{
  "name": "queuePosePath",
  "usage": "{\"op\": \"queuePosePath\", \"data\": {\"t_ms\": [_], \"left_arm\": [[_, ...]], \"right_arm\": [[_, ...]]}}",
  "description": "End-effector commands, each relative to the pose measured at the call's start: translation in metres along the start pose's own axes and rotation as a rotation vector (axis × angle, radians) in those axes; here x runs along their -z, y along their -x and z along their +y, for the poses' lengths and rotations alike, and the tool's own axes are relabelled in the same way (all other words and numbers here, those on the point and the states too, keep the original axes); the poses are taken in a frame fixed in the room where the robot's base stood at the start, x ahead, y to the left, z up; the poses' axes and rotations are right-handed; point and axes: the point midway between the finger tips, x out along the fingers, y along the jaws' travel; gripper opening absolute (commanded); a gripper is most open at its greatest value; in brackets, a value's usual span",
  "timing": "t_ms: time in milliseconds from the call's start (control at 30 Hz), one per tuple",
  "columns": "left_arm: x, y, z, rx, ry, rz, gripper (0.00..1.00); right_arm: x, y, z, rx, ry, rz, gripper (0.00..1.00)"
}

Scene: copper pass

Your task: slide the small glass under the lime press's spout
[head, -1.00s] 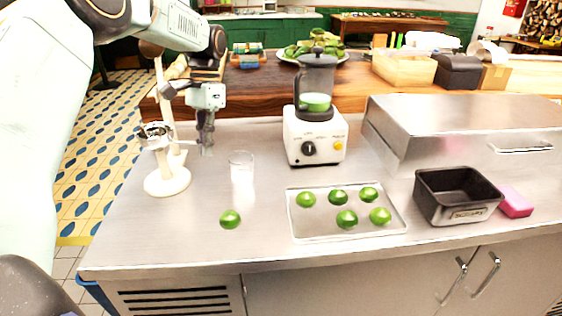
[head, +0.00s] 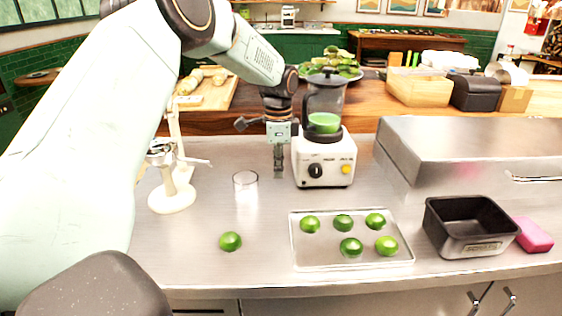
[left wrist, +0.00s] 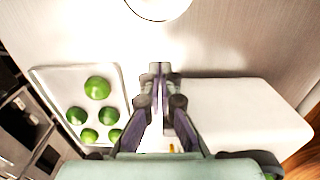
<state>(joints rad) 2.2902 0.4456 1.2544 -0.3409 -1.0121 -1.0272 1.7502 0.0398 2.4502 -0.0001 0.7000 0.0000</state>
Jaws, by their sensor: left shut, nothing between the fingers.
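The small clear glass (head: 245,188) stands upright on the steel counter, to the right of the cream lime press (head: 172,198) and apart from it. The press has a metal cup on its column and a round base; its spout is too small to make out. My left gripper (head: 279,175) points down, shut and empty, right of the glass, by the blender's left side. The closed fingers also show in the left wrist view (left wrist: 159,72). A round pale shape at that view's top edge is cut off; I cannot tell if it is the glass. My right gripper is not in view.
The white blender (head: 323,165) with green liquid stands close right of the gripper. A metal tray (head: 300,256) holds several limes, and one loose lime (head: 230,241) lies in front of the glass. A black tin (head: 472,225) and pink sponge (head: 534,234) are at right.

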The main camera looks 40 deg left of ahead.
Motion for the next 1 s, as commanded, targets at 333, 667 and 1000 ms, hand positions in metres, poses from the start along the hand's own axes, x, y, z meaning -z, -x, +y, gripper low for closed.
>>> {"op": "queuePosePath", "data": {"t_ms": [333, 667, 1000], "left_arm": [[-0.004, -0.057, -0.001, -0.001, 0.002, 0.002, 0.00], [-0.033, -0.056, -0.001, 0.001, -0.002, 0.000, 0.00], [-0.035, -0.056, -0.001, 0.000, -0.002, -0.001, 0.00]], "right_arm": [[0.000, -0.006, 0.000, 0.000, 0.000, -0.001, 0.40], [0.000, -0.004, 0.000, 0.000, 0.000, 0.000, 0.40], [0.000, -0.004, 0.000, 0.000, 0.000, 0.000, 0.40]]}}
